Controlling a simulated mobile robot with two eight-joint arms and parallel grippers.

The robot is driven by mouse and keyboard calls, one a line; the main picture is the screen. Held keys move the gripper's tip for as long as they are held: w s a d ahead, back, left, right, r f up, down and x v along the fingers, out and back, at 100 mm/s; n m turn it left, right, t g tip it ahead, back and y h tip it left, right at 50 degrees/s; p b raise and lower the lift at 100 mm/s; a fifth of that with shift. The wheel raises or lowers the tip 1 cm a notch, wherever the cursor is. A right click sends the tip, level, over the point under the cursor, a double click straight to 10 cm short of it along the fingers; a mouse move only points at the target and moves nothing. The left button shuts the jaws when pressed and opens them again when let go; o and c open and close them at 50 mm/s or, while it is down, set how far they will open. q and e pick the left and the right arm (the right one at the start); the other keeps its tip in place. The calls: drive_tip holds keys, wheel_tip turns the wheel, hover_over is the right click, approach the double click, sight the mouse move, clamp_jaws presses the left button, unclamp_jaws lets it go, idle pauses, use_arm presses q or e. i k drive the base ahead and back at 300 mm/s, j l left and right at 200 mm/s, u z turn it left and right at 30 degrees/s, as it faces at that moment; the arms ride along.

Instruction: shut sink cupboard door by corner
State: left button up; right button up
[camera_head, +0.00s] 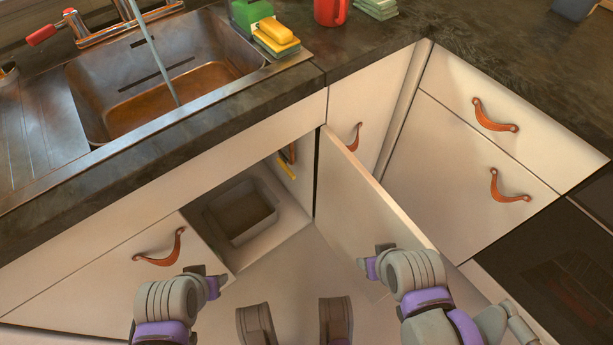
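The sink cupboard door (355,200) is a pale panel standing open, hinged at the right side of the cupboard opening, its free edge swung out towards me. The open cupboard (290,215) shows a grey bin (240,212) inside. My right gripper (376,260) is at the door's free end, over its near corner, and hides part of it. I cannot tell whether it touches the door or how far its fingers are apart. My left gripper (207,278) is in front of the left cabinet front, below its leather pull (162,248), apart from the door. Its finger opening is unclear.
The dark worktop (240,122) with a metal sink (165,80) runs above the cupboard. Drawers with leather pulls (494,117) stand to the right, with a dark oven-like front (560,275) beyond. Sponges (276,36) and a red mug (330,10) are on the worktop.

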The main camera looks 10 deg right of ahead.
sight(354, 213)
drive_tip(key=k+l+u, duration=0.1)
drive_tip(key=k, duration=0.4)
drive_tip(key=k+l+u, duration=0.15)
drive_tip(key=k+l, duration=0.55)
drive_tip(key=l, duration=0.55)
drive_tip(key=k+l+u, duration=0.15)
drive_tip(key=l, duration=0.4)
drive_tip(key=i+l, duration=0.25)
drive_tip(key=i, duration=0.15)
